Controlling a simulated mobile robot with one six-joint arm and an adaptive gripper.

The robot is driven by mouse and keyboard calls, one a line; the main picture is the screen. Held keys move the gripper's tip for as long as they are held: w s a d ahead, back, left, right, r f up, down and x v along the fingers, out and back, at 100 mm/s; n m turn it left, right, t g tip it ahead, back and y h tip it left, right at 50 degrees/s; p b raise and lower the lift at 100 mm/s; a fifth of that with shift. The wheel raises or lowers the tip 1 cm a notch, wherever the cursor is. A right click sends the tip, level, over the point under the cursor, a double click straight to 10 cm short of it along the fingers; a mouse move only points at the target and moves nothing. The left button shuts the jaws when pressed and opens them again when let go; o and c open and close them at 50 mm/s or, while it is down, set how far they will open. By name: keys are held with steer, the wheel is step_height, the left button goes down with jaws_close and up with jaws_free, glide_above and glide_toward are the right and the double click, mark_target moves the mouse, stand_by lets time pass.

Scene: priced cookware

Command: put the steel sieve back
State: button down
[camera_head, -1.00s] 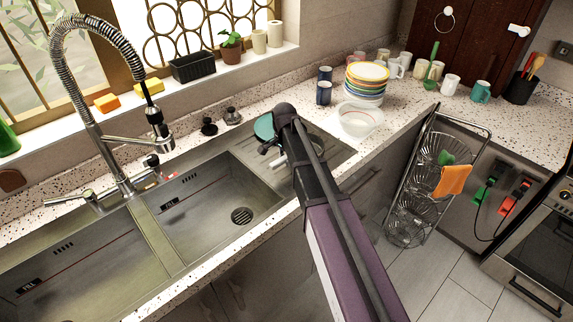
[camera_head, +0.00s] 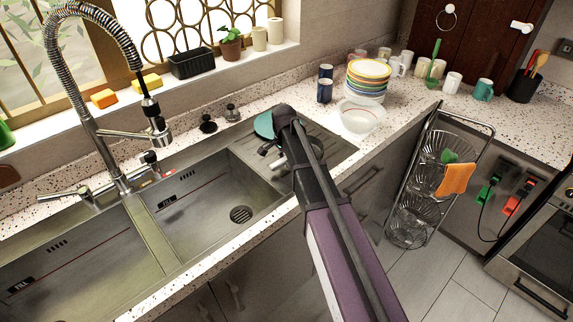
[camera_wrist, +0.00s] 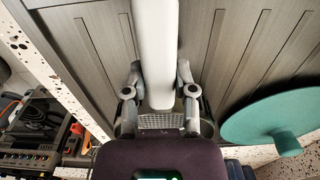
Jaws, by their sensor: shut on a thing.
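My gripper (camera_head: 274,156) is over the ribbed drainboard right of the sink, mostly hidden behind my own arm. In the wrist view my gripper (camera_wrist: 160,92) has its two fingers closed on either side of a long pale bar. A grey perforated metal part, which looks like the steel sieve (camera_wrist: 162,122), shows at the near end of that bar between the fingers. The bar looks like its handle, but the join is hidden. The rest of the sieve is behind my wrist. A teal round lid (camera_wrist: 262,118) with a knob lies right of the fingers; it also shows in the head view (camera_head: 264,125).
A clear bowl (camera_head: 360,118) and a stack of plates (camera_head: 367,80) stand on the speckled counter beyond my gripper. Several mugs line the back wall. The sink basin (camera_head: 205,205) is empty.

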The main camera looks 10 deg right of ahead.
steer(key=shift+f, duration=0.15)
steer(key=shift+c, duration=2.1)
jaws_free()
step_height(320, 180, up, 12)
steer(key=p, duration=1.2)
steer(key=shift+s+a, duration=0.1)
steer(key=s+d+n, duration=0.4)
steer(key=s+n, duration=0.1)
steer(key=s, duration=0.6)
steer(key=s+d+n, duration=0.5)
steer(key=s, duration=0.7)
steer(key=shift+n, duration=0.4)
